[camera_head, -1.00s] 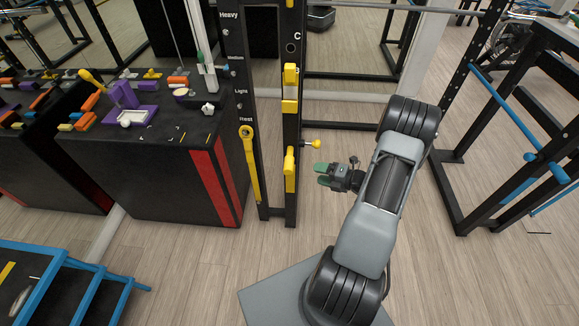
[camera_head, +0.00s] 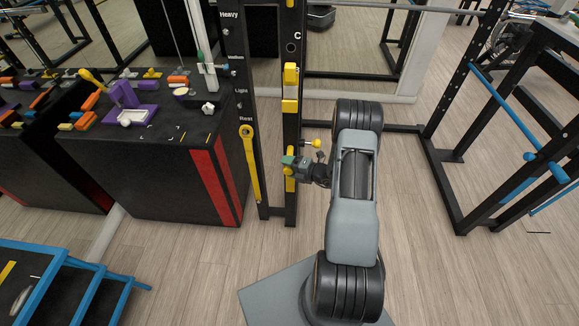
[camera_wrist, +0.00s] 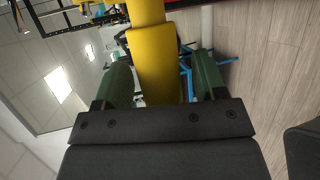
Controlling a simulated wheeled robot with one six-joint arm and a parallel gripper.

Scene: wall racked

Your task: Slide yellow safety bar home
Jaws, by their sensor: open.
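The rack's right black post carries yellow parts: an upper yellow bracket (camera_head: 290,88) and a lower yellow piece (camera_head: 290,183), partly hidden by my gripper. A long yellow bar (camera_head: 251,165) with a ring at its top hangs on the left post. I cannot tell for sure which is the safety bar. My gripper (camera_head: 287,166) is at the lower yellow piece. In the wrist view, a yellow bar (camera_wrist: 154,55) runs between the two green fingers of my open gripper (camera_wrist: 163,82). A gap shows on the right finger's side; contact on the left is unclear.
A yellow-tipped knob (camera_head: 317,143) sticks out right of the post, close above my gripper. A black box (camera_head: 160,180) with a red stripe and orange, purple and yellow items stands left. Another black frame (camera_head: 447,160) with blue bars stands right. Floor between is clear.

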